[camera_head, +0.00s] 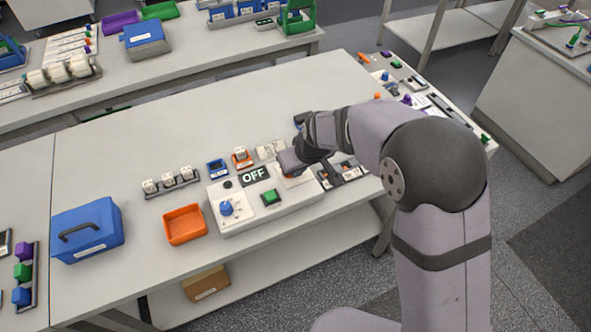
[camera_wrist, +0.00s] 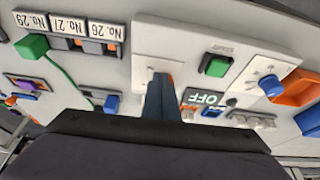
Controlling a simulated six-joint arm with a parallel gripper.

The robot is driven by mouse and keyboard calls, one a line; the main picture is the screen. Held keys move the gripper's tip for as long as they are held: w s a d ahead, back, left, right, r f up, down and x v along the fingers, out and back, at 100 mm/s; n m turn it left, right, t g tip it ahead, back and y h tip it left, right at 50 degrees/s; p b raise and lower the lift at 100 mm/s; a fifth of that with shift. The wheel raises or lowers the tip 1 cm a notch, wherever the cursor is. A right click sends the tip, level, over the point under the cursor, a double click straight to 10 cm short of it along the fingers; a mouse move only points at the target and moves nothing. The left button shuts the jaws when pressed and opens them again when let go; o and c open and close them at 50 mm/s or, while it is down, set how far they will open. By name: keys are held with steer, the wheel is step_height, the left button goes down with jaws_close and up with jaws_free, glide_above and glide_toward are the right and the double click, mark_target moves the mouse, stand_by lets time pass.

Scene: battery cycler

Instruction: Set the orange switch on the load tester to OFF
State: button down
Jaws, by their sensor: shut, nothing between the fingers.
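The load tester (camera_head: 300,207) is a white box near the front of the table. It has a blue knob (camera_head: 226,208), a green button (camera_head: 270,197) and a dark display (camera_head: 254,175) reading OFF. The display also shows upside down in the wrist view (camera_wrist: 205,97). My gripper (camera_head: 287,165) is shut and empty, with its fingertips down at the switch plate at the tester's right end. A sliver of the orange switch (camera_head: 289,179) shows beside the fingertips; the rest is hidden, so I cannot tell its tilt or whether the fingers touch it.
An orange tray (camera_head: 185,224) and a blue case (camera_head: 87,230) stand left of the tester. Small modules, including an orange one (camera_head: 241,157) and a blue one (camera_head: 216,168), sit behind it. Black-based fixtures (camera_head: 340,174) lie close on its right. The table behind is mostly clear.

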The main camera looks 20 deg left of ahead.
steer(key=n+b, duration=0.1)
steer(key=w+n+g+b, duration=0.1)
steer(key=n+b, duration=0.1)
steer(key=shift+d+f+y+b, duration=0.2)
steer(key=shift+f+y+b, duration=0.1)
steer(key=n+b, duration=0.2)
steer(key=shift+w+n+g, duration=0.3)
steer(key=shift+w+g, duration=0.1)
steer(key=shift+r, duration=0.3)
steer(key=shift+s, duration=0.1)
steer(key=shift+a, duration=0.2)
